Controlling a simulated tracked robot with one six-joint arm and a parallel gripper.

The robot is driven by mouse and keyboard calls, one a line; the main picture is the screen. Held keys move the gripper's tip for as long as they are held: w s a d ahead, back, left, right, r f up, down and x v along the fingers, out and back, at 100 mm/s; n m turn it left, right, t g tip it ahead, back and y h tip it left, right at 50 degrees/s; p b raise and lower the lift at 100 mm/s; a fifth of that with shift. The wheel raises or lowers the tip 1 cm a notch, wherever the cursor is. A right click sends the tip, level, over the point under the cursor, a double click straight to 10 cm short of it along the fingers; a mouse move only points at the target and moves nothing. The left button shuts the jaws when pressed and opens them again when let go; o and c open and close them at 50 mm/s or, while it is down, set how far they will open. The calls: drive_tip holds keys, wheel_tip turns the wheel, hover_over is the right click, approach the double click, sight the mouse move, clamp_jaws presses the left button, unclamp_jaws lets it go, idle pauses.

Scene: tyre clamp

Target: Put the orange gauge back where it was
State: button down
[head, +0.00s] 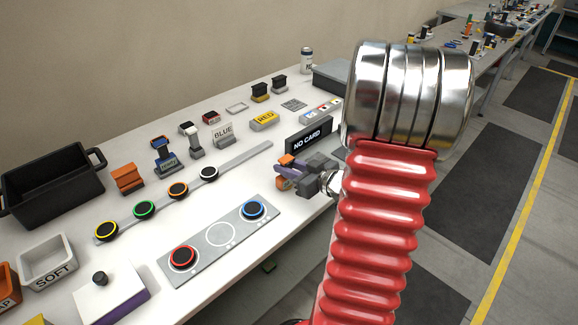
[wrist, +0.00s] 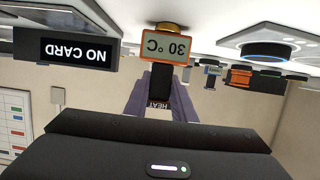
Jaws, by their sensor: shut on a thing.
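The orange gauge (wrist: 168,46) shows upside down in the wrist view. It has an orange-framed screen reading 30 °C, a black grip marked HEAT and a brass-coloured end. My gripper (wrist: 160,98) is shut on the black grip, with one purple finger on each side. In the head view, my gripper (head: 284,176) is over the front edge area of the white bench, left of my red arm. A bit of orange from the gauge (head: 287,159) shows there; the rest is mostly hidden. I cannot tell whether the brass end touches the bench.
A NO CARD display (head: 309,138) stands close behind my gripper. A grey button plate (head: 219,235) lies to its left.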

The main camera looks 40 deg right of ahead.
drive_tip(key=shift+f, duration=0.1)
drive_tip(key=c, duration=1.5)
unclamp_jaws()
drive_tip(key=shift+s+r, duration=0.15)
drive_tip(key=shift+r, duration=0.05)
drive_tip(key=v, duration=1.1)
drive_tip(key=shift+s+r, duration=0.1)
drive_tip(key=shift+s, duration=0.25)
